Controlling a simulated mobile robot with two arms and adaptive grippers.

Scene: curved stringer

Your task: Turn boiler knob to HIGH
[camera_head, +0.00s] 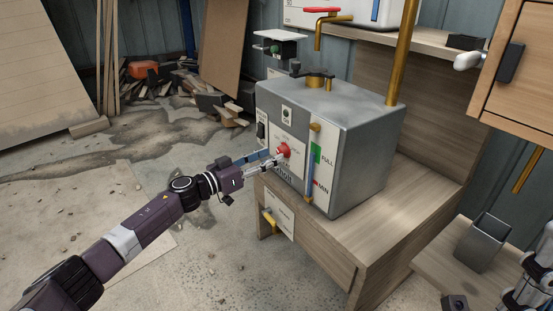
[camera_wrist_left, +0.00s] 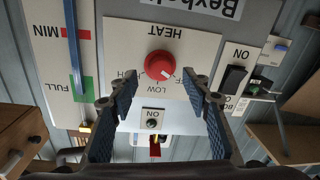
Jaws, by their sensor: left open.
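The grey boiler (camera_head: 365,125) stands on a wooden bench. Its red knob (camera_head: 284,150) is on the white front panel. In the left wrist view, which shows the panel upside down, the red knob (camera_wrist_left: 159,66) has a white mark pointing to the picture's lower right. HEAT and LOW show around it; the other labels are partly covered by my fingers. My left gripper (camera_head: 270,162) is at the panel, just in front of the knob. Its fingers (camera_wrist_left: 160,90) are open, one on each side of the knob, not closed on it. Part of my right gripper (camera_head: 525,287) shows at the lower right edge.
A sight gauge (camera_head: 310,165) with FULL and MIN marks is beside the knob. A black switch (camera_wrist_left: 234,80) is on the other side. A grey metal container (camera_head: 482,243) stands at right. The floor at left is open.

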